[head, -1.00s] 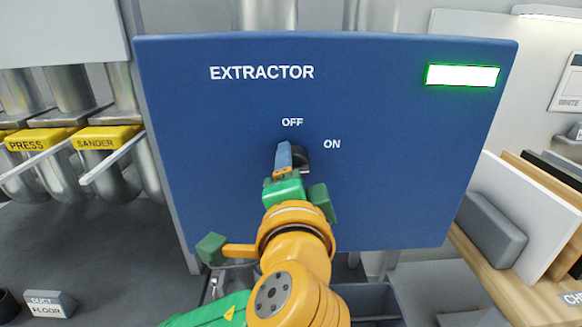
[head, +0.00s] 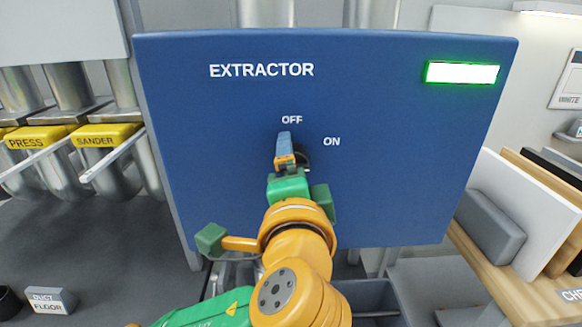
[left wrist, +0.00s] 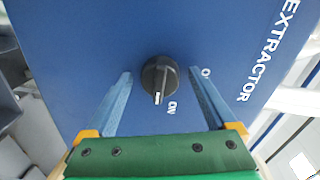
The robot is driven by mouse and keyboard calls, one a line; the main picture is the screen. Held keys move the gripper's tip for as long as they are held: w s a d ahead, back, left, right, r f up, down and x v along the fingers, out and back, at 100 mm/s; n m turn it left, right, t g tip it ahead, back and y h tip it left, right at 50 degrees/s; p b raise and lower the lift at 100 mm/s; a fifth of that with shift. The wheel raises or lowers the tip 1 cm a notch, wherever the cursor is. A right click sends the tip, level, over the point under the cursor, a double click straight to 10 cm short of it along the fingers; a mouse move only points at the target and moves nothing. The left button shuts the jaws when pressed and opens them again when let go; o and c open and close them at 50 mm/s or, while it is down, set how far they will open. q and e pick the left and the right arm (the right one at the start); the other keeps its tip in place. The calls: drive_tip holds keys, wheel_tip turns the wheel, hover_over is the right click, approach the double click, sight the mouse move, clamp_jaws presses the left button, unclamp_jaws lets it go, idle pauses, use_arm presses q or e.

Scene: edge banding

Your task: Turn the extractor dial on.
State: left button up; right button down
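The extractor dial (left wrist: 157,76) is a round black knob on a blue panel. In the left wrist view its white pointer line is turned roughly toward the ON mark, away from OFF. My left gripper (left wrist: 160,73) is open, with a blue finger on either side of the dial and a visible gap to each. In the head view the left gripper (head: 293,150) is in front of the dial (head: 303,156) and hides much of it; one finger shows just below OFF. The lamp (head: 462,73) at the panel's upper right is lit with a green rim. My right gripper is not in view.
The blue extractor panel (head: 400,170) fills the middle. Pipes with yellow PRESS (head: 27,141) and SANDER (head: 107,136) tags stand at the left. A wooden shelf (head: 505,260) holding boards and a grey block (head: 490,226) is at the right.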

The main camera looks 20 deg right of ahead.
use_arm(q)
drive_tip(key=shift+s, duration=0.1)
drive_tip(key=p+v, duration=0.2)
drive_tip(key=v, duration=0.5)
idle(0.4)
